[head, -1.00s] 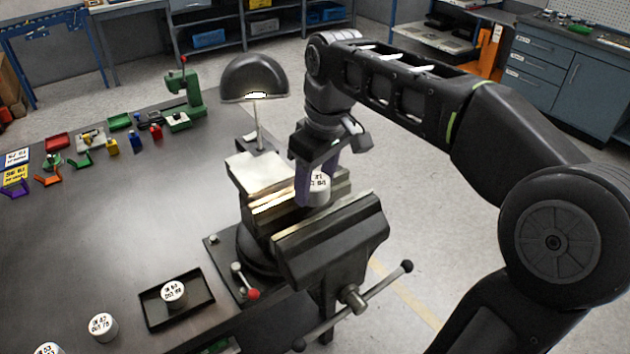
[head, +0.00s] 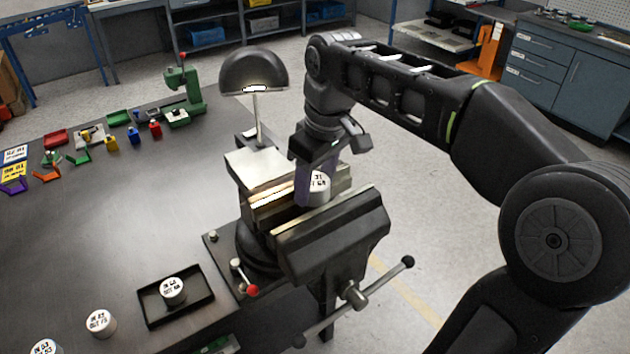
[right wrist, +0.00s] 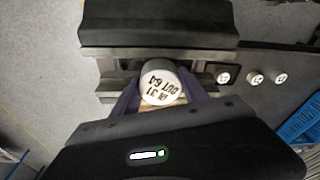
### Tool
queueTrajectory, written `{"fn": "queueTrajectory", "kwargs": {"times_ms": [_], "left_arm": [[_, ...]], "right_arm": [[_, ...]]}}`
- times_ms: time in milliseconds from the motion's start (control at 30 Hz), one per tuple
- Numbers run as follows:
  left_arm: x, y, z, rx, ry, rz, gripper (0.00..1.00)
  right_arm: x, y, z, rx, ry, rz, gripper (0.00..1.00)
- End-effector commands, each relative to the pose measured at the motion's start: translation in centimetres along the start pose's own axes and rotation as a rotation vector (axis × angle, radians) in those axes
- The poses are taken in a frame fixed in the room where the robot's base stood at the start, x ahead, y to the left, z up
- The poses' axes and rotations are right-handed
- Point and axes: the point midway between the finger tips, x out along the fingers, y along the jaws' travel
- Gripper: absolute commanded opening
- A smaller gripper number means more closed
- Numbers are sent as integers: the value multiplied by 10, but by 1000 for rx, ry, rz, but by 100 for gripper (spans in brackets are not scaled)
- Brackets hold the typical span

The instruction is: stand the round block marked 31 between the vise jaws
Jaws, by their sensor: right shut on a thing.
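The round block marked 31 (head: 319,187) is a white cylinder with black print on its top. It stands upright between the fingers of my right gripper (head: 312,188), which is shut on it. The block also shows in the right wrist view (right wrist: 162,84), its print upside down there. The vise (head: 330,240) is dark metal with bright jaw edges. The block is over the gap between the jaws, its lower part at about jaw level. My fingers hide part of it, and I cannot tell whether it touches the vise. My left gripper is not in view.
A black tray (head: 205,302) holds a round block (head: 173,290); two more blocks (head: 100,323) stand left of it. A lamp (head: 254,75) rises behind the vise. Small coloured parts and a green press (head: 192,95) are at the back left. The bench middle is clear.

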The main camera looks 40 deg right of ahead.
Motion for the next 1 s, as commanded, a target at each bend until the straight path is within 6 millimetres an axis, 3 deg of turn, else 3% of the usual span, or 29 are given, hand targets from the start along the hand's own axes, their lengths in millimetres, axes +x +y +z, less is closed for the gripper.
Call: {"fn": "queueTrajectory", "kwargs": {"times_ms": [1000], "left_arm": [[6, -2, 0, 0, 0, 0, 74]], "right_arm": [[8, 0, 1, 0, 1, 1, 1]]}}
